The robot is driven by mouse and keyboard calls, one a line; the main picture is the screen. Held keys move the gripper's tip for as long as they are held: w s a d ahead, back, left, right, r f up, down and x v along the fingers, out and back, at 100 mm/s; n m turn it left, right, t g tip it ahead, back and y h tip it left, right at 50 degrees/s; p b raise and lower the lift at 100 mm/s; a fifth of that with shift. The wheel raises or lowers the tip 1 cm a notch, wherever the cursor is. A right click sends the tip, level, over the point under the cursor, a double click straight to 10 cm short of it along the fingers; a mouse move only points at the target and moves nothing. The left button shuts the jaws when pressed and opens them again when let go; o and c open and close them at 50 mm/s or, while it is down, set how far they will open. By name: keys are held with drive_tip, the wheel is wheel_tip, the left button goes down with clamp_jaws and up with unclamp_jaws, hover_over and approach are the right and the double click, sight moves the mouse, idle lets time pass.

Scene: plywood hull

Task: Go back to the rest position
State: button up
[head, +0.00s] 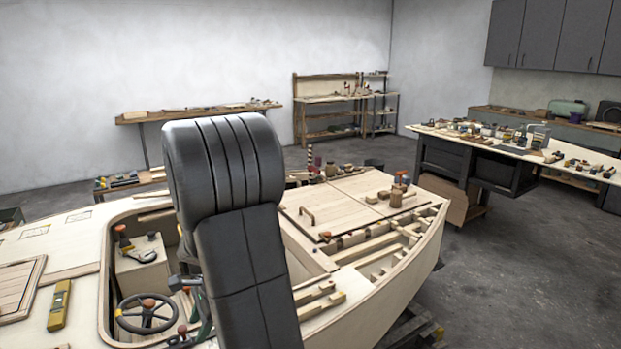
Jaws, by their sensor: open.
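My gripper is not in view. A large black ribbed shape, which looks like my own arm, rises through the foreground left of the middle and hides part of the cockpit and deck behind it. The plywood hull (410,262) fills the lower part of the head view. Its open cockpit holds a steering wheel (146,314) and a clamp-like tool with an orange knob (128,240).
A yellow level (59,305) lies on the left deck. Small blocks and tools stand on the right deck by a wooden hatch (318,208). A cluttered workbench (465,138) stands at the right. Grey floor (530,270) is clear right of the hull.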

drive_tip(key=x, duration=1.2)
drive_tip(key=shift+f, duration=0.15)
drive_tip(key=w+d, duration=0.1)
drive_tip(key=d, duration=0.2)
drive_tip(key=w+d, duration=0.1)
drive_tip(key=shift+w+d, duration=0.2)
drive_tip(key=shift+w, duration=0.1)
drive_tip(key=r+p, duration=0.1)
drive_tip(key=r, duration=0.1)
drive_tip(key=r+p, duration=0.2)
drive_tip(key=shift+s+a+r, duration=0.1)
drive_tip(key=shift+a+r, duration=0.1)
drive_tip(key=shift+r, duration=0.2)
